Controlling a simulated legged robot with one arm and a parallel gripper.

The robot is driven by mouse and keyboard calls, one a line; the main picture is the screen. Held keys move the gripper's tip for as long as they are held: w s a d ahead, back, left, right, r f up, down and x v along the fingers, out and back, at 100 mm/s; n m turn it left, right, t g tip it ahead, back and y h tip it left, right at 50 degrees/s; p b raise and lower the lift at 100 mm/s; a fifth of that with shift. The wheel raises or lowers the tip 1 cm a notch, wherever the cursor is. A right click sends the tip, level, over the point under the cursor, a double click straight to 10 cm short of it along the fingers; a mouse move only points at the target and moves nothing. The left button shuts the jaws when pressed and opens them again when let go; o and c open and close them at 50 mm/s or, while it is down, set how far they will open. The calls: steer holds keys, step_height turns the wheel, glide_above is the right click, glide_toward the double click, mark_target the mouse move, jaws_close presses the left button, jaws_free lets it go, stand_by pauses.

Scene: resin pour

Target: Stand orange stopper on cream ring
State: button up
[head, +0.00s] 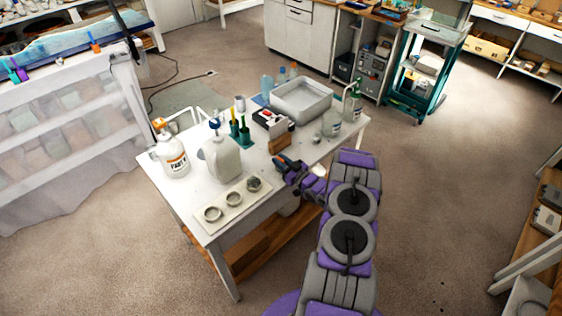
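My gripper (284,163) is over the near right part of the white table, to the right of the rings. A small orange patch shows at its tip, but it is too small to tell whether this is the orange stopper or whether the fingers hold anything. Several grey-cream rings lie in a row on a flat cream board: a near one (213,213), a middle one (233,198) and a far one (254,184). The far ring looks darker inside. Which one is the cream ring is unclear. No orange stopper can be made out for certain.
A white jug (222,158) stands just behind the board, and an orange-labelled jug (173,156) stands to its left.

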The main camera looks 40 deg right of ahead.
steer(key=o, duration=0.5)
steer(key=shift+c, duration=0.2)
steer(key=s+d+p, duration=0.1)
steer(key=s+p, duration=0.2)
steer(key=s, duration=1.4)
steer(key=r, duration=0.2)
steer(key=r+p, duration=0.1)
steer(key=r, duration=0.1)
steer(key=shift+s+d+r, duration=0.1)
steer(key=shift+s+d, duration=0.05)
steer(key=shift+d, duration=0.05)
